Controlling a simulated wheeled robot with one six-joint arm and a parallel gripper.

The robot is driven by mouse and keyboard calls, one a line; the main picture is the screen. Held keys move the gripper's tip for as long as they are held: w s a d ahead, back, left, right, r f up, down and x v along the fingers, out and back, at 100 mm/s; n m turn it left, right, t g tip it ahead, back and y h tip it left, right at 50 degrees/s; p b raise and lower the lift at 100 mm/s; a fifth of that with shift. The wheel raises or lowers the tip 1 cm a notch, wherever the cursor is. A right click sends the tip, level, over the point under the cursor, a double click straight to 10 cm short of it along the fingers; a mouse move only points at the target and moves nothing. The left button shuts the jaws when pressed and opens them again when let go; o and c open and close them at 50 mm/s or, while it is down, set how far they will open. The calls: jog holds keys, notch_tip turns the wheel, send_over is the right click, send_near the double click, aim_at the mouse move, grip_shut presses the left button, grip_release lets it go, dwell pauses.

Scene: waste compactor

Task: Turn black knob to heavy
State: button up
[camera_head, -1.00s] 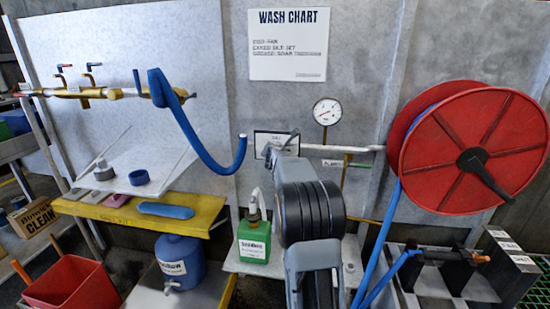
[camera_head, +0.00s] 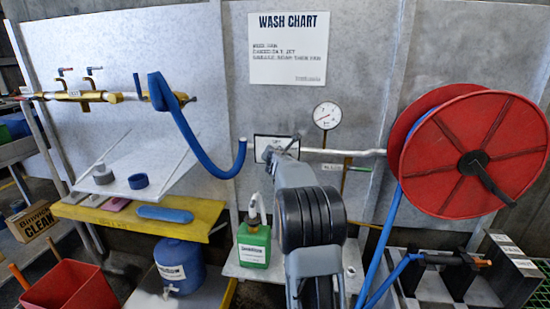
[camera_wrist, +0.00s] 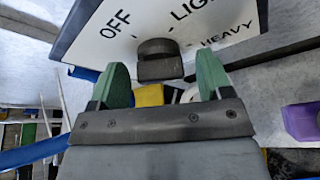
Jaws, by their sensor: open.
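The black knob (camera_wrist: 158,60) sits on a white dial plate (camera_wrist: 115,40) in the wrist view. The plate reads OFF, LIGHT (partly cut off) and HEAVY, with HEAVY at the right. My gripper (camera_wrist: 162,75) is open, with its two green fingertips on either side of the knob and a little below it in the picture. A gap shows between the fingers and the knob. In the head view the dial plate (camera_head: 263,143) is on the wall, and my arm hides the knob and most of the gripper.
A red hose reel (camera_head: 440,150) stands at the right. A pressure gauge (camera_head: 326,115) and a pipe (camera_head: 350,153) are beside the plate. A blue hose (camera_head: 190,130) hangs at the left. A green bottle (camera_head: 254,245) stands below.

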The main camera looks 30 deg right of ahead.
jog(key=v, duration=1.3)
jog(key=shift+s+a, duration=0.15)
jog(key=shift+s, duration=0.2)
jog(key=shift+r, duration=0.15)
